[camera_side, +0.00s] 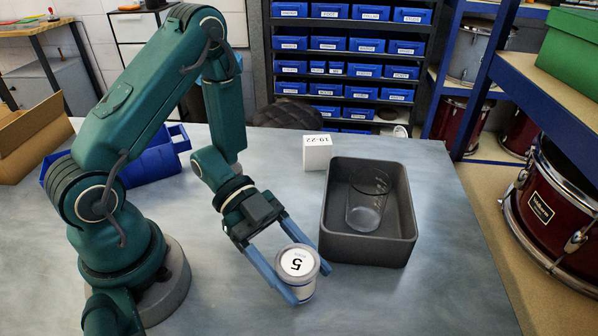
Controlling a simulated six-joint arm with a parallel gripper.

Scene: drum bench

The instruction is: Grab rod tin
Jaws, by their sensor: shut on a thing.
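A round tin (299,263) with a grey rim and a white lid label reading "5" is at the front middle of the bench. It looks upright. My gripper (303,284) has its two blue fingers shut on the tin, one on each side. Whether the tin touches the bench is hard to tell. No other tin shows clearly, and whether this one is the rod tin cannot be read from its label.
A dark grey bin (343,244) holding a clear beaker (367,200) stands right of the tin. A small white box (317,152) sits behind it. A blue bin (158,160) and a cardboard box (32,137) are at left. The bench (450,285) is clear at front right.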

